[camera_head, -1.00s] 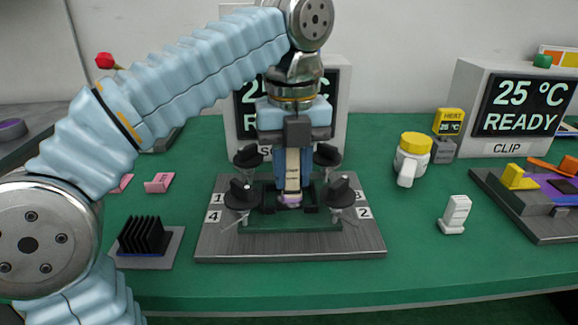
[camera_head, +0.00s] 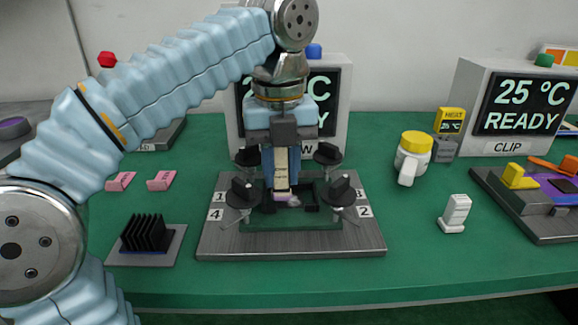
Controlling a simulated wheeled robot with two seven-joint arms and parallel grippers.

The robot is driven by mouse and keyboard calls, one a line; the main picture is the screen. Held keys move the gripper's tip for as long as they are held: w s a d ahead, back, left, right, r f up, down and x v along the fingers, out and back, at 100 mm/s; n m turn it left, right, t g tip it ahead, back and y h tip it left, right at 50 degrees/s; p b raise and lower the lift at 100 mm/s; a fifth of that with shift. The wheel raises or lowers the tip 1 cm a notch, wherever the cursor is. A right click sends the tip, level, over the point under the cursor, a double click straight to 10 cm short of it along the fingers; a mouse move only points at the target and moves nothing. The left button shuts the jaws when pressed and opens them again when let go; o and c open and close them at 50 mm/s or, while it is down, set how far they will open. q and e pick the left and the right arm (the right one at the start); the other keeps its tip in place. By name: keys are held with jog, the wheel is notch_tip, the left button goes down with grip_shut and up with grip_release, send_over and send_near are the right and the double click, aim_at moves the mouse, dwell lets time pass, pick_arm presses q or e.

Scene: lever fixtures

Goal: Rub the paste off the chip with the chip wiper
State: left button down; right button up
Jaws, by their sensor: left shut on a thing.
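My left gripper (camera_head: 282,185) points straight down over the middle of the lever fixture (camera_head: 290,250). It is shut on the chip wiper (camera_head: 281,168), a cream upright piece with small dark lettering. The wiper's lower end is at the fixture's centre, where a small pale lilac patch (camera_head: 293,201) shows beside its tip. I cannot tell if that patch is paste or part of the wiper. The chip is mostly hidden behind the wiper and gripper. My right gripper is not in view.
Black knobs (camera_head: 241,193) stand around the fixture's centre. A black finned heatsink (camera_head: 146,233) and pink blocks (camera_head: 161,180) lie to the left. A yellow-lidded jar (camera_head: 413,157) and a white upright piece (camera_head: 455,213) stand to the right. The green table (camera_head: 400,272) is clear in front.

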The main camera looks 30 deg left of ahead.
pick_arm(q)
jog(key=shift+d+f, duration=0.1)
jog(key=shift+w+d+p, duration=0.25)
jog(key=shift+d+p, duration=0.05)
jog(key=shift+d, duration=0.35)
jog(key=shift+w+d+p, duration=0.2)
jog(key=shift+d+p, duration=0.1)
jog(key=shift+d, duration=0.3)
jog(key=shift+s+a, duration=0.1)
jog(key=shift+a, duration=0.05)
jog(key=shift+s+a+r, duration=0.2)
jog(key=shift+s+a, duration=0.45)
jog(key=shift+a, duration=0.35)
jog(key=shift+w+d, duration=0.4)
jog(key=shift+w, duration=0.05)
jog(key=shift+w+d+f+p, duration=0.15)
jog(key=shift+w+d+p, duration=0.45)
jog(key=shift+p, duration=0.05)
jog(key=shift+s+a, duration=0.4)
jog(key=shift+a, duration=0.25)
jog(key=shift+s+a, duration=0.35)
jog(key=shift+a, duration=0.25)
